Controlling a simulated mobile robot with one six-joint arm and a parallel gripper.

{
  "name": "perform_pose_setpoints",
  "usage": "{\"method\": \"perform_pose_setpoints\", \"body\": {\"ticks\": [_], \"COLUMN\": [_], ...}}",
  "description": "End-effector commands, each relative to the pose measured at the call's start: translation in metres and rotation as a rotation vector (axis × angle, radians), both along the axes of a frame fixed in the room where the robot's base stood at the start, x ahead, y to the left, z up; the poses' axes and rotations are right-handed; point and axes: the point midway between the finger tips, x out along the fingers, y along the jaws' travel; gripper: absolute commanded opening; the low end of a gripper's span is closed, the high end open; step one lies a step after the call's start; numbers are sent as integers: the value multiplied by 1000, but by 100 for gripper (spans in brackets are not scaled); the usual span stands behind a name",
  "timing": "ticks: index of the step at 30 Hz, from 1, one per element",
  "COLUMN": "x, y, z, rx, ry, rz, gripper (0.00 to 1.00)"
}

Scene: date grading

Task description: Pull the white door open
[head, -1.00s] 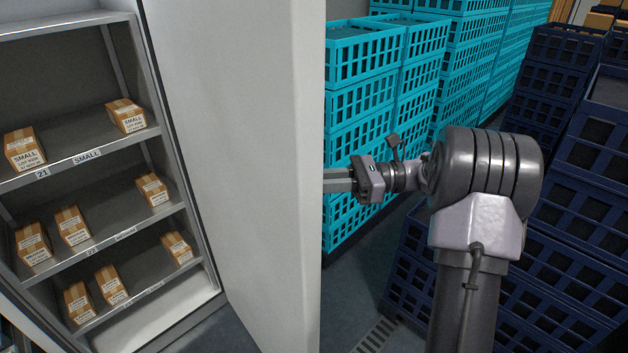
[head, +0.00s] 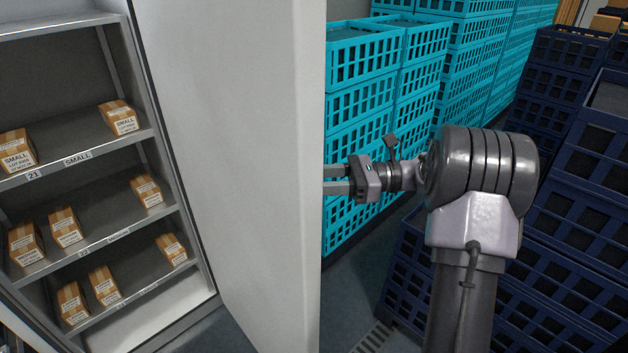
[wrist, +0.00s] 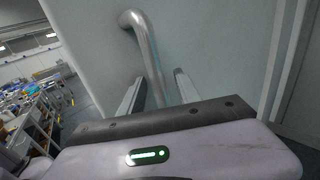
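The white door (head: 235,140) of the shelf cabinet stands swung open in the head view, with the shelves uncovered to its left. The wrist view shows the door's other face (wrist: 215,45) and its bent metal bar handle (wrist: 146,45). My gripper (wrist: 158,80) is open, with its two fingers apart on either side of the handle. In the wrist view I see a gap between the handle and the right finger. In the head view my gripper is right of the door's edge, and the door hides its fingertips and the handle.
Cabinet shelves (head: 90,165) hold several small labelled boxes. Stacks of teal crates (head: 365,100) stand behind my arm. Dark blue crates (head: 570,215) stand close on the right. A strip of floor (head: 350,285) shows right of the door.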

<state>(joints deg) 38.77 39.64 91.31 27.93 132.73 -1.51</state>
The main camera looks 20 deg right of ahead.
Motion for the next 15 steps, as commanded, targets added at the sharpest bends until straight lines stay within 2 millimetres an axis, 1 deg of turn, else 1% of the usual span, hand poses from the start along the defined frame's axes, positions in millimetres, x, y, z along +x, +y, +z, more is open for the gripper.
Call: {"method": "perform_pose_setpoints", "body": {"ticks": [7, 10, 13, 15], "x": [0, -2, -6, -11], "y": [0, -4, -18, -34], "z": [-1, -1, -1, -1], "rx": [-1, -2, -2, -1], "ry": [1, 2, 1, 0], "rz": [1, 0, -1, -3], "gripper": [40, 40, 40, 40]}}
